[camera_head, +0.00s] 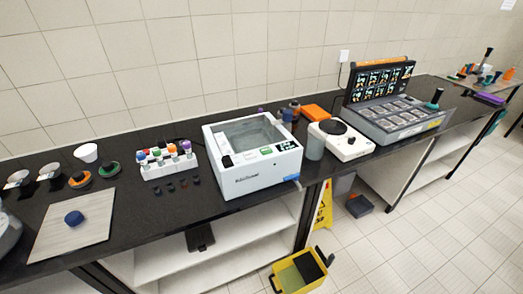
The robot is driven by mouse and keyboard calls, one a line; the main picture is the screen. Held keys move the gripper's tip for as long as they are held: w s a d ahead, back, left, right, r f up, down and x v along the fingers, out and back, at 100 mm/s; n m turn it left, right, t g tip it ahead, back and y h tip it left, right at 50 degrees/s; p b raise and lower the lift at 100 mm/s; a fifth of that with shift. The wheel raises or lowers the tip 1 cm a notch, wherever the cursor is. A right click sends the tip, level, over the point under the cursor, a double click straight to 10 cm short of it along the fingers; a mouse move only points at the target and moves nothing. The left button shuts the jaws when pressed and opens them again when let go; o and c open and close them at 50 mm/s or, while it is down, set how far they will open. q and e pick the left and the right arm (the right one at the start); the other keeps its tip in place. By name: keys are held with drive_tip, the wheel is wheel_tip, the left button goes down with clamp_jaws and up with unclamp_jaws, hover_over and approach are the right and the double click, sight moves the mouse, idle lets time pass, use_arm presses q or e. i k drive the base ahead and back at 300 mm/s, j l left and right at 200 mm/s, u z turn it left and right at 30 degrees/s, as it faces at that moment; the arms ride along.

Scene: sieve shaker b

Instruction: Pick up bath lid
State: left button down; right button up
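A white box-shaped bath (252,185) stands on the black bench near the middle of the head view. Its top holds a grey, see-through rectangular panel (255,133), which looks like the bath lid lying in place; I cannot tell this surely from an open basin. A small black part (227,161) sits at the front left of the top. A control panel with a green label (266,150) is at the front right. Neither of my grippers is in view.
Left of the bath is a white rack (156,171) of colour-capped bottles, with small black pieces before it. A beaker (315,144) and a white hotplate device (353,150) stand close on the right. A yellow bucket (291,289) is on the floor.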

sight(71, 224)
drive_tip(key=k+j, duration=0.15)
drive_tip(key=j, duration=0.2)
drive_tip(key=k+j+z, duration=0.1)
drive_tip(key=j, duration=0.25)
drive_tip(key=k+j+z, duration=0.1)
drive_tip(key=j, duration=0.25)
drive_tip(key=k+j, duration=0.2)
drive_tip(key=j, duration=0.15)
